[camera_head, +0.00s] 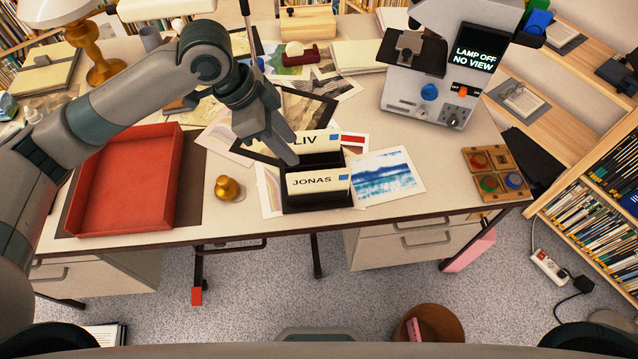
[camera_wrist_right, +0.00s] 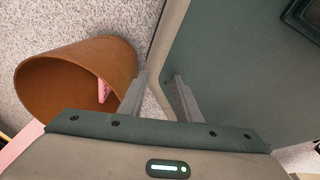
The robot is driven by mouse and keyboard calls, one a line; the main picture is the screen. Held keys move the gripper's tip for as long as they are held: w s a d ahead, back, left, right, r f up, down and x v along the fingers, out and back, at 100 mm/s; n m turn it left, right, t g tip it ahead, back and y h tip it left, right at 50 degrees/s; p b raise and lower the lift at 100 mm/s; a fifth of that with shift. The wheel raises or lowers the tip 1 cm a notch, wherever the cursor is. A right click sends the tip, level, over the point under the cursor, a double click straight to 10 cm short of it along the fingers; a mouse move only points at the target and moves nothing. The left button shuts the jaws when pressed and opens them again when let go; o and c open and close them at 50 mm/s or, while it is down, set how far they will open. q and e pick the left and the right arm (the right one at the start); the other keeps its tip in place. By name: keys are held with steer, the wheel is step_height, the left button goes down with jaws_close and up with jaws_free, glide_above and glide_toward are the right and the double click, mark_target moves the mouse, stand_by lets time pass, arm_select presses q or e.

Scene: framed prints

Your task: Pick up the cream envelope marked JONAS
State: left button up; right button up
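The cream envelope marked JONAS (camera_head: 318,183) stands upright in the front slot of a black holder (camera_head: 318,203) near the desk's front edge. A second cream envelope marked LIV (camera_head: 318,142) stands in the slot behind it. My left gripper (camera_head: 291,157) points down at the left edge of the LIV envelope, behind and left of JONAS. Its fingers overlap from this side, so I cannot tell their gap or whether they touch anything. My right gripper (camera_wrist_right: 160,76) is open and empty in the right wrist view, low beside a brown bin.
A red tray (camera_head: 120,190) and a brass knob-shaped object (camera_head: 228,188) lie left of the holder. A blue seascape print (camera_head: 387,177) lies right of it. A microscope-like device (camera_head: 428,90) stands behind right. The brown bin (camera_wrist_right: 75,75) is on the floor.

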mark_target(313, 174)
arm_select(q)
steer(key=shift+w+a+r, duration=0.15)
steer(key=shift+a+r, duration=0.15)
arm_select(e)
steer(key=shift+d, duration=0.1)
